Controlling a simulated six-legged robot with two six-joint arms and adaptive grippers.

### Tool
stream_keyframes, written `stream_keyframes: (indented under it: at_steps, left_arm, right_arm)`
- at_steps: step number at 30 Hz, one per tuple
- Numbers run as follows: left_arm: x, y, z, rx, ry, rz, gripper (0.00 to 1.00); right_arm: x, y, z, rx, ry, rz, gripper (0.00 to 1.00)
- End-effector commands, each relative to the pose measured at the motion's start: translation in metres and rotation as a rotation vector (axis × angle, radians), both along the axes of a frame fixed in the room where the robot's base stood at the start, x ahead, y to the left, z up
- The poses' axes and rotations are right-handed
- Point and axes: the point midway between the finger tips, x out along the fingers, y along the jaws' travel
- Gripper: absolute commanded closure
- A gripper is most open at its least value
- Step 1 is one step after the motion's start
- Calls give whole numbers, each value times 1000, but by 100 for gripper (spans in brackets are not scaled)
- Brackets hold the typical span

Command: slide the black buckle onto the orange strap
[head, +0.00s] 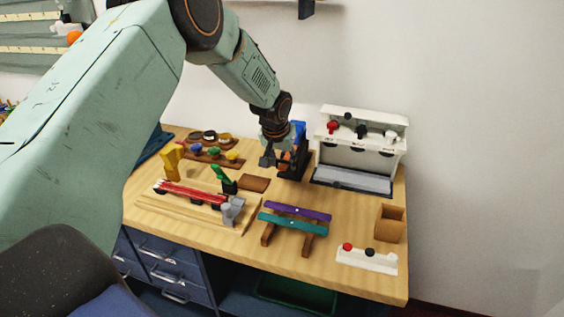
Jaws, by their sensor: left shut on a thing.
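My left gripper (272,158) reaches down from above at the back of the counter. It is shut on a small dark piece, which looks like the black buckle, though the fingers and the dark background hide its outline. A small orange patch (285,157), which may be the end of the orange strap, shows just right of the fingers, in front of a black stand (298,166) with a blue upright lever (298,132). I cannot tell whether buckle and strap touch. My right gripper is out of view.
Left of the gripper are a rack of coloured pegs (208,157) and a wooden board (152,203) with a red strap and clamps. Purple (305,213) and teal (284,222) straps lie on a front stand. A white cabinet (358,158) and an open wooden box (388,230) stand right.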

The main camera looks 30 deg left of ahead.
Motion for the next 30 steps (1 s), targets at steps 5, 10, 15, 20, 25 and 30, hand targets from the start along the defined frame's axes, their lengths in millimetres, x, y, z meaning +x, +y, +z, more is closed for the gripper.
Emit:
stream_keyframes:
  at_steps: [5, 10, 15, 20, 25, 30]
  left_arm:
    - [5, 1, 0, 0, -1, -1, 73]
    - [9, 2, -1, 1, 0, 0, 73]
    - [13, 3, -1, 0, -1, 0, 73]
    - [17, 4, -1, 1, 0, 0, 73]
    - [21, 5, -1, 1, -1, -1, 73]
    - [23, 5, 0, -1, 0, -1, 73]
  right_arm:
    - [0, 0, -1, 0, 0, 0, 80]
    - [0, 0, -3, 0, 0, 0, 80]
    - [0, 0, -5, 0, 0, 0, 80]
    - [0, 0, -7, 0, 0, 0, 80]
    - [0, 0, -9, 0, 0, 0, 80]
    - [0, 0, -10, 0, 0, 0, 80]
